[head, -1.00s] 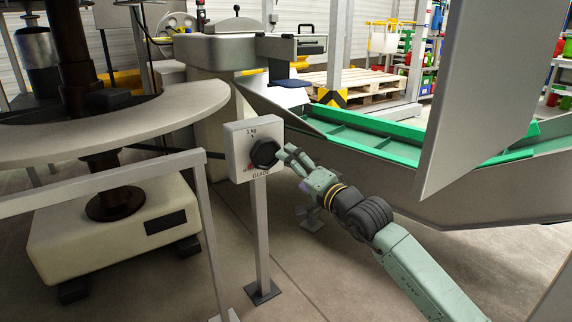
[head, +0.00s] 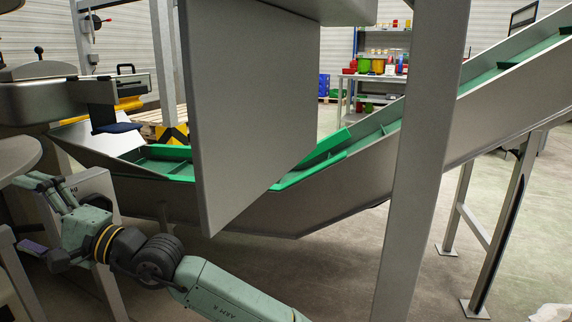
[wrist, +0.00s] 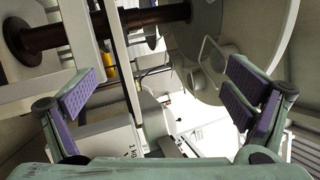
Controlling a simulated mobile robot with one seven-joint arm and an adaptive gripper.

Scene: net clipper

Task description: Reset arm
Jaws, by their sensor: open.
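My gripper (head: 36,214) is at the lower left of the head view, on the end of my green arm. It is open and empty, and the wrist view shows its two purple-padded fingers spread wide (wrist: 162,98). The grey control box (head: 92,184) is just behind and beside the gripper in the head view, partly covered by it. The box also shows in the wrist view (wrist: 108,142), low between the fingers, with part of its lettering. Its black knob is not visible in either current view.
A grey conveyor with a green belt (head: 322,165) slopes up to the right. A hanging grey panel (head: 250,110) and an upright post (head: 415,160) stand before it. A round table edge (head: 16,158) is close at the left. Floor at lower right is mostly clear.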

